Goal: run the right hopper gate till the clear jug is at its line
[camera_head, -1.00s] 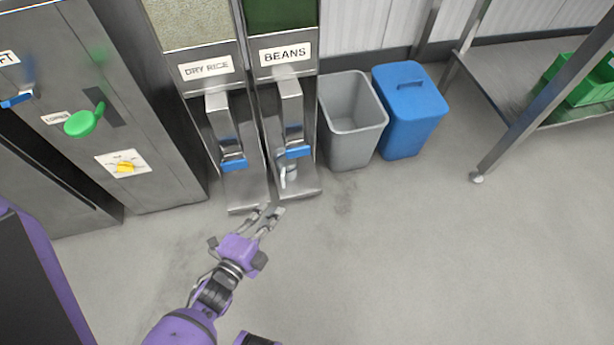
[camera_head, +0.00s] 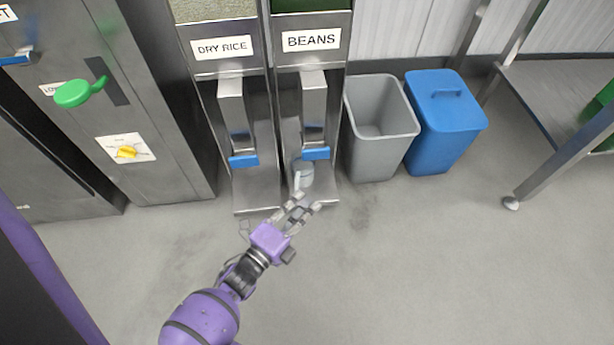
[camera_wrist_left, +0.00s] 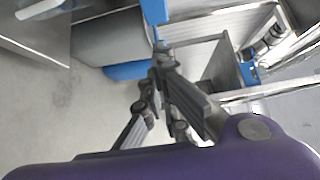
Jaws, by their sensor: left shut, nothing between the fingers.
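The right hopper, labelled BEANS (camera_head: 311,40), has a steel chute (camera_head: 314,95) with a blue gate paddle (camera_head: 316,153) at its lower end. The clear jug (camera_head: 304,174) stands on the steel base under that paddle, its handle towards me. Its fill line and its contents cannot be made out. My left gripper (camera_head: 305,207) is shut and empty, just in front of the jug and below the paddle. Its dark fingers (camera_wrist_left: 165,85) also show in the left wrist view, where no jug can be clearly made out. My right gripper is out of view.
The DRY RICE hopper (camera_head: 222,47) with its own blue paddle (camera_head: 243,160) stands directly left. A grey bin (camera_head: 382,150) and a blue lidded bin (camera_head: 446,125) stand to the right. A steel cabinet with a green handle (camera_head: 78,93) is at left. The front floor is clear.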

